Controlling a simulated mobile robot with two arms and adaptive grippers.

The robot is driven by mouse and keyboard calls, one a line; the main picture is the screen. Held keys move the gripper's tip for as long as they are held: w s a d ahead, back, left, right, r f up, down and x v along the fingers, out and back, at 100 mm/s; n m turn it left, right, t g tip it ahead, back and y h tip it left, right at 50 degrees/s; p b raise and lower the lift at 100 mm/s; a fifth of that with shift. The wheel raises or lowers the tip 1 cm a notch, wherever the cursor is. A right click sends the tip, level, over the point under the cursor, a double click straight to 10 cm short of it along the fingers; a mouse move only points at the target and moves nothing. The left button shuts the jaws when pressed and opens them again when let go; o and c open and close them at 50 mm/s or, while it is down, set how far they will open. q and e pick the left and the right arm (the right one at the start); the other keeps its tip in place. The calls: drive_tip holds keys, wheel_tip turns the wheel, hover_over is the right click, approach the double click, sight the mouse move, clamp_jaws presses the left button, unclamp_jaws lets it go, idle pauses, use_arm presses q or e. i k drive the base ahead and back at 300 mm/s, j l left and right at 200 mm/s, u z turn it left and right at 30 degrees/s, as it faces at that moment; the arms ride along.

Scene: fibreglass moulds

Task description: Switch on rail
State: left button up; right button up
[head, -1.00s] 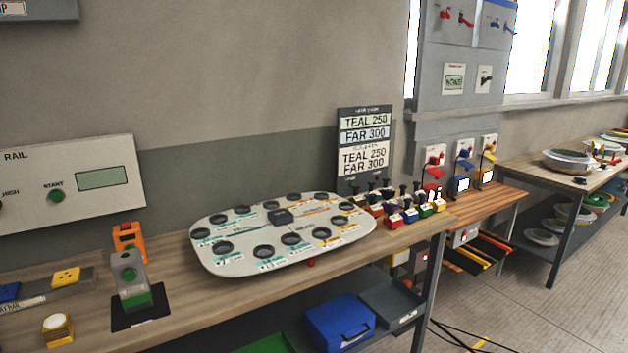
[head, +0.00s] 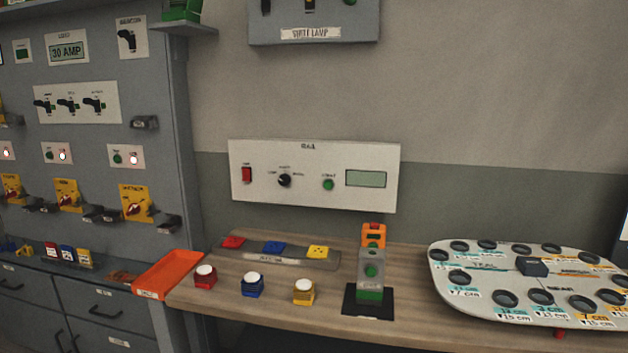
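The white RAIL panel (head: 314,200) is on the wall above the wooden bench in the head view. It carries a red switch (head: 247,174) at its left, a black rotary knob (head: 284,180), a green button (head: 328,184) and a greenish display (head: 366,178). The display looks blank. I cannot tell the red switch's position at this size. Neither of my grippers is in view.
The bench (head: 225,297) holds red, blue and yellow white-topped blocks, a grey-green device (head: 371,272) on a black pad and a white board (head: 470,300) with round holes. An orange tray (head: 168,273) lies at its left end. A grey switch cabinet (head: 90,130) stands at left.

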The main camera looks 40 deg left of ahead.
sight(246, 175)
drive_tip(key=u, duration=1.2)
drive_tip(key=i+j+z, duration=0.55)
drive_tip(key=j, duration=0.3)
drive_tip(key=i+j+z, duration=0.3)
drive_tip(key=i+j, duration=0.1)
drive_tip(key=j, duration=0.1)
